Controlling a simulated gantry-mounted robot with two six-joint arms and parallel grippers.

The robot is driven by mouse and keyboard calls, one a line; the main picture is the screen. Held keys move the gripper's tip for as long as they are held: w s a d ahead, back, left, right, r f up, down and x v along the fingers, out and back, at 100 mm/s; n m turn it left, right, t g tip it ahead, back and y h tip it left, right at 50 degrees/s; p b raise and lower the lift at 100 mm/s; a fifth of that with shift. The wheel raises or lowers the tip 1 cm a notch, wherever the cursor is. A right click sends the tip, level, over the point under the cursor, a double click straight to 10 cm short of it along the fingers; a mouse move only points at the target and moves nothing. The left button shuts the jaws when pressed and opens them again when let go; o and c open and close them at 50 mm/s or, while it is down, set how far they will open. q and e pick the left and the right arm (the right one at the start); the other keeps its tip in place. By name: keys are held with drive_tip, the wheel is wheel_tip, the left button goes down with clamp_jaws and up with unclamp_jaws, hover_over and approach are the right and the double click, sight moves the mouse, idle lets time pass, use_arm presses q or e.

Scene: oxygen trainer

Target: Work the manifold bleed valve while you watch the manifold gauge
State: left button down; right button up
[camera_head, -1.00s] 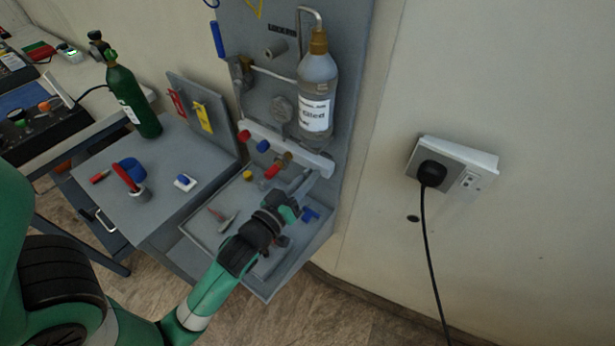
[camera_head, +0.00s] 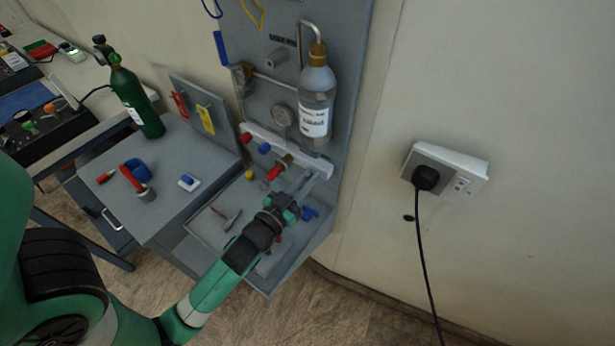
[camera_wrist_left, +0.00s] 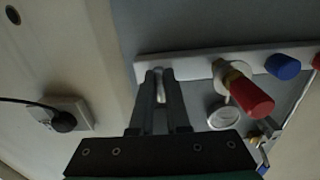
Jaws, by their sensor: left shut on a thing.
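The manifold (camera_head: 308,158) is a pale bar across the grey panel, with red and blue knobs and a brass valve with a red handle (camera_head: 275,172). My left gripper (camera_head: 309,176) is at the bar's right end. In the left wrist view its fingers (camera_wrist_left: 160,88) are shut on a small metal part at the manifold, which I take as the bleed valve (camera_wrist_left: 159,92); the fingers hide most of it. The round manifold gauge (camera_head: 282,115) is above the bar; it also shows in the left wrist view (camera_wrist_left: 222,114). Its reading is too small to tell. My right gripper is out of view.
A labelled bottle (camera_head: 317,95) hangs just above my gripper. A tray (camera_head: 206,224) with small tools lies below. A side table (camera_head: 160,215) holds a green cylinder (camera_head: 136,103). A plugged-in socket (camera_head: 447,172) is on the wall to the right.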

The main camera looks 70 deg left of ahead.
use_arm(q)
drive_tip(key=c, duration=0.9)
unclamp_jaws()
drive_tip(key=b+v, duration=0.2)
drive_tip(key=v, duration=0.9)
drive_tip(key=shift+s+d+b, duration=0.2)
drive_tip(key=shift+s+b, duration=0.1)
drive_tip(key=shift+b, duration=0.05)
